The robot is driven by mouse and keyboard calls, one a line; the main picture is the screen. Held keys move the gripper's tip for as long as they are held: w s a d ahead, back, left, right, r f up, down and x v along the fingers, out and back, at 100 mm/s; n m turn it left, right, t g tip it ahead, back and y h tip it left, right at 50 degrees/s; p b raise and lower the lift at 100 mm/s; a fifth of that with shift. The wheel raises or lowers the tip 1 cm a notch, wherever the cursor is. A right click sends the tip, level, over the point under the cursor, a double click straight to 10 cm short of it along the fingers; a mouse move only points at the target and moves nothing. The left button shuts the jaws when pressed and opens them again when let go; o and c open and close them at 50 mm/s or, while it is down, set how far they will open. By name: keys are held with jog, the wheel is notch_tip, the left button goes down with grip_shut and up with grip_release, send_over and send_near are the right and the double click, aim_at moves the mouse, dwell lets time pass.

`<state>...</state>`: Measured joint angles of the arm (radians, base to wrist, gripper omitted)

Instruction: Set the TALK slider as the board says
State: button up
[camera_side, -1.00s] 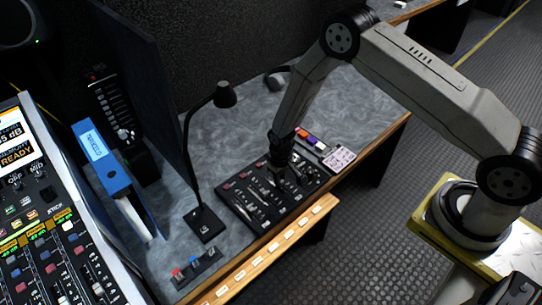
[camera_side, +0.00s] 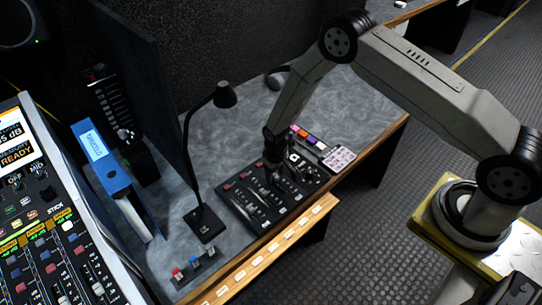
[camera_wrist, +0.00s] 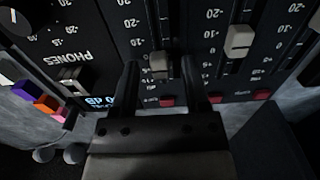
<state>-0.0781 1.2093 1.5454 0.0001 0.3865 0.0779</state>
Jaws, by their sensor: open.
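The black slider panel (camera_side: 240,205) lies on the grey desk under my gripper (camera_side: 274,178). In the wrist view my gripper (camera_wrist: 160,70) is open, its two dark fingers pointing at the panel. A grey slider cap (camera_wrist: 158,62) shows between the fingertips; I cannot tell whether they touch it. A second, lighter slider cap (camera_wrist: 239,40) stands to the right, higher in its slot. Red buttons, one of them (camera_wrist: 167,101), sit below the scales. The small labels are too dark to read, so I cannot tell which slider is TALK. No readable board setting shows.
A large mixing console (camera_side: 60,240) fills the lower left.

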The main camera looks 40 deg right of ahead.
jog(key=shift+r, duration=0.1)
jog(key=shift+r, duration=3.85)
jog(key=shift+s+r, duration=0.1)
jog(key=shift+r, duration=0.35)
notch_tip(320, 180, up, 12)
jog(key=t, duration=0.1)
send_over(275, 175)
jog(key=s+d, duration=0.2)
jog(key=s, duration=0.5)
jog(key=s+d+r+t, duration=0.1)
jog(key=s+r, duration=0.5)
jog(key=s, duration=0.5)
jog(key=shift+d+r+t, duration=0.2)
jog(key=shift+d+t, duration=0.1)
